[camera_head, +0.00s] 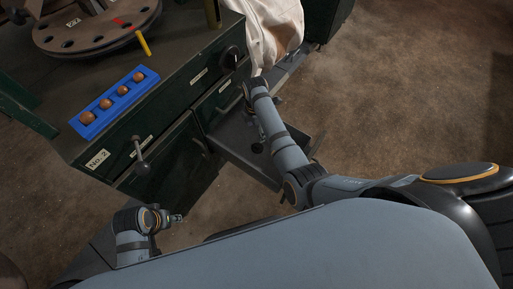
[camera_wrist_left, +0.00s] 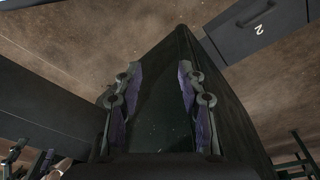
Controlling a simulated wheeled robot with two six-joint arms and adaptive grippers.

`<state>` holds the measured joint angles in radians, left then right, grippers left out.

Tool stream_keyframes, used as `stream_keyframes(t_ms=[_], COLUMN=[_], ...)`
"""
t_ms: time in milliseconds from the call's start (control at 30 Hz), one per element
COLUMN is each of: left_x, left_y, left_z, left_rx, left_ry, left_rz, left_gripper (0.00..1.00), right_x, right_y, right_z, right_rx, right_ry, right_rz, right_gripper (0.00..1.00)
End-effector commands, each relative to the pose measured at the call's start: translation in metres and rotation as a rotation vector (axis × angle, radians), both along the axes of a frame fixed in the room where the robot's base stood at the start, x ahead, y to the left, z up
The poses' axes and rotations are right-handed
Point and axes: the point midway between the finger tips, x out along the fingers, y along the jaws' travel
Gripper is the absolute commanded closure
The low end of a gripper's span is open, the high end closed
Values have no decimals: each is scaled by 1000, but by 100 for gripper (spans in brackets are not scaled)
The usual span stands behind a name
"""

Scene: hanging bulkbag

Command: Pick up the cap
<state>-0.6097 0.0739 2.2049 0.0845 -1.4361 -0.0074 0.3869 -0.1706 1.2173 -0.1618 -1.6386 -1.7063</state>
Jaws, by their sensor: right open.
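No item is clearly recognisable as the cap; several small brown rounded pieces (camera_head: 105,104) sit in a row in a blue holder (camera_head: 83,131) on the bench top, and I cannot tell whether one is the cap. My right gripper (camera_head: 258,140) is small and dark in the head view, open, over the pulled-out drawer (camera_head: 232,142) at the bench front, well right of the blue holder. My left gripper (camera_wrist_left: 160,78) is open in the left wrist view, with purple pads on both sides and nothing between them. A dark surface lies behind it.
The dark green bench (camera_head: 172,95) carries a round disk with holes (camera_head: 85,35) and a yellow rod (camera_head: 144,43). A lever (camera_head: 141,155) and a knob (camera_head: 231,58) stick out of its front. The brown floor (camera_head: 400,90) at right is clear.

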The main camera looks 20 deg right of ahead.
Motion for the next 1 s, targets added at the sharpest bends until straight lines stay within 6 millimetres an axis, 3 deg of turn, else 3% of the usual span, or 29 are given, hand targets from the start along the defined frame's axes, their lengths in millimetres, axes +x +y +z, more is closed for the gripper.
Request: stream_keyframes(t_ms=[167, 433, 700, 1000], left_x=[-2, 3, 7, 13], left_y=[-2, -10, -13, -23], left_z=[10, -18, -23, -53], left_rx=[-4, -39, -54, -100], left_ry=[-1, -92, -137, -273], left_rz=[-4, -4, -3, 11], left_gripper=[60, 60, 60, 60], right_x=[0, -2, -3, -12], right_y=[0, -1, -1, -3], right_z=[-3, -46, -59, -105], right_rx=[0, -1, 0, 0], right_ry=[-1, 1, 0, 0], right_rz=[-1, -2, -3, -3], right_gripper=[26, 26, 26, 26])
